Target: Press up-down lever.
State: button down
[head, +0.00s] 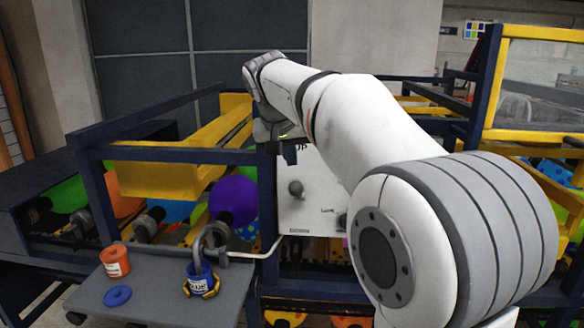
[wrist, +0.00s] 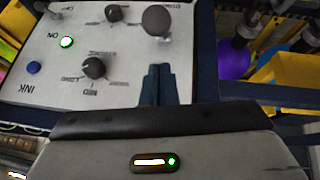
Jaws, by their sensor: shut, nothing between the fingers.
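The up-down lever shows as a grey ball knob (head: 295,188) on a white control panel (head: 300,215), below a partly hidden label ending in "UP". The ball knob also shows at the top of the wrist view (wrist: 156,20). My gripper (head: 289,157) is above the knob in the head view, in front of the panel's top. In the wrist view my gripper's dark fingertips (wrist: 158,68) are together, empty, and point toward the knob with a visible gap. Part of the panel is hidden by my arm in the head view.
The wrist view shows a black dial (wrist: 94,67), a smaller dial (wrist: 114,13), a lit green button (wrist: 67,42) and a blue button (wrist: 33,67). A grey shelf (head: 150,290) holds a red pot (head: 115,261) and a blue pot (head: 201,280). Dark blue frame bars surround the panel.

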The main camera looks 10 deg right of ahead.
aim_at(293, 184)
jog(key=shift+s+f, duration=0.3)
jog(key=shift+f, duration=0.3)
jog(key=shift+s+f, duration=0.3)
jog(key=shift+f, duration=0.25)
jog(key=shift+d+f, duration=0.1)
jog(key=shift+f, duration=0.15)
jog(key=shift+f, duration=0.15)
